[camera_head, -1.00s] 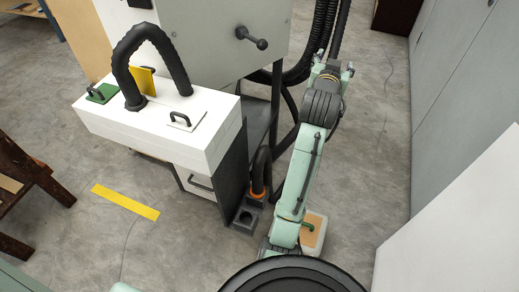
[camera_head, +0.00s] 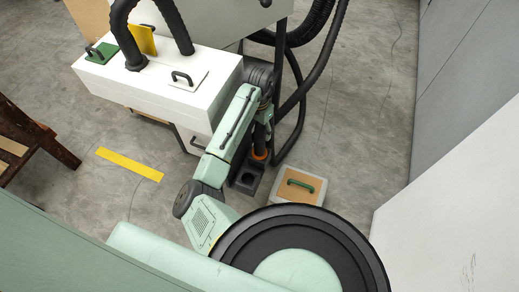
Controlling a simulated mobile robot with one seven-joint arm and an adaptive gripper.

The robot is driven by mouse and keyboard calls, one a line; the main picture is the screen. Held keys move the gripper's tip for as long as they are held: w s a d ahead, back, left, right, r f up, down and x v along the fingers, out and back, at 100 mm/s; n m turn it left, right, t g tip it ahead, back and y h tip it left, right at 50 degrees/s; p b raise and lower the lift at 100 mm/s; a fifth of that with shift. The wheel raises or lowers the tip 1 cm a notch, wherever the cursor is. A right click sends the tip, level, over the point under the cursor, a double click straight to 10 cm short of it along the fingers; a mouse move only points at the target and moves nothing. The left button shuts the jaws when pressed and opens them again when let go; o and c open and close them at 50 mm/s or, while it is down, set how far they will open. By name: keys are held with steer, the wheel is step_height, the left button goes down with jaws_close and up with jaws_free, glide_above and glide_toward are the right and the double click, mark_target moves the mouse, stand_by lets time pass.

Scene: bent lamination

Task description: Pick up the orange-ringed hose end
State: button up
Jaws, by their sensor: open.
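The orange-ringed hose end (camera_head: 259,155) stands low beside the white cabinet, its orange ring at a dark grey block-shaped holder (camera_head: 246,180). The black hose above the ring is partly covered by my arm. My arm bends over beside the cabinet, and its end points down towards the hose. My gripper (camera_head: 262,133) is open just above the orange ring, largely hidden behind my arm. Its fingertips blend with the dark hose, so I cannot tell whether they touch it or surround it.
A box with an orange-brown top and green handle (camera_head: 300,186) stands right of the holder. The white cabinet top (camera_head: 205,102) carries a black hose arch (camera_head: 122,32) and handled panels. Thick black hoses (camera_head: 318,75) hang behind. A yellow strip (camera_head: 129,164) lies on open floor at left.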

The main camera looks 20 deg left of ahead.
mark_target(259, 140)
step_height(259, 140, down, 5)
steer(key=b, duration=0.3)
step_height(259, 140, down, 5)
steer(key=b, duration=0.5)
steer(key=shift+d, duration=0.1)
steer(key=shift+r, duration=0.1)
steer(key=c, duration=1.2)
steer(key=shift+o, duration=0.2)
step_height(259, 140, up, 7)
steer(key=p, duration=0.7)
steer(key=shift+r, duration=0.2)
steer(key=d, duration=0.6)
steer(key=d+p, duration=0.1)
steer(key=d, duration=1.1)
steer(key=shift+s+f, duration=0.2)
steer(key=shift+s, duration=0.05)
